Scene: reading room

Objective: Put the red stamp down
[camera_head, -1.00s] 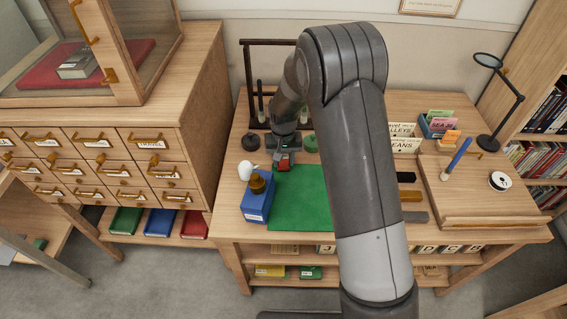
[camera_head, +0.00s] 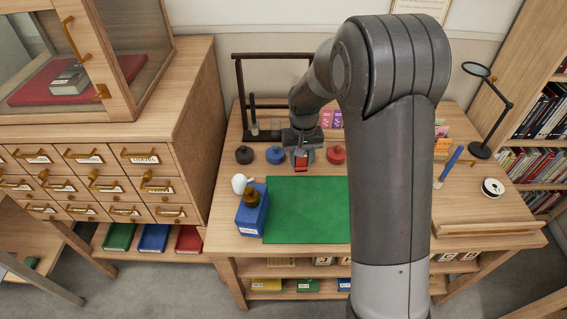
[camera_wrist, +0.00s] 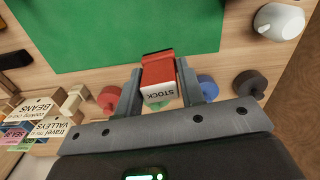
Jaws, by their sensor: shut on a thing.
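The red stamp (camera_head: 301,164) is held between the two fingers of my gripper (camera_head: 301,158). In the wrist view the stamp (camera_wrist: 157,66) shows a red body and a white face reading STOCK. My gripper (camera_wrist: 160,88) is shut on it there, with a finger on each side. In the head view the stamp hangs just behind the far edge of the green mat (camera_head: 308,212), in the row of round pots. Whether it touches anything below cannot be told.
Black (camera_head: 244,155), blue (camera_head: 275,155) and red (camera_head: 335,155) round pots stand in a row; a green one (camera_wrist: 158,104) is mostly hidden by my gripper. A dark rack (camera_head: 240,85) stands behind. A blue box (camera_head: 252,212) and white object (camera_head: 239,184) sit left. The mat is clear.

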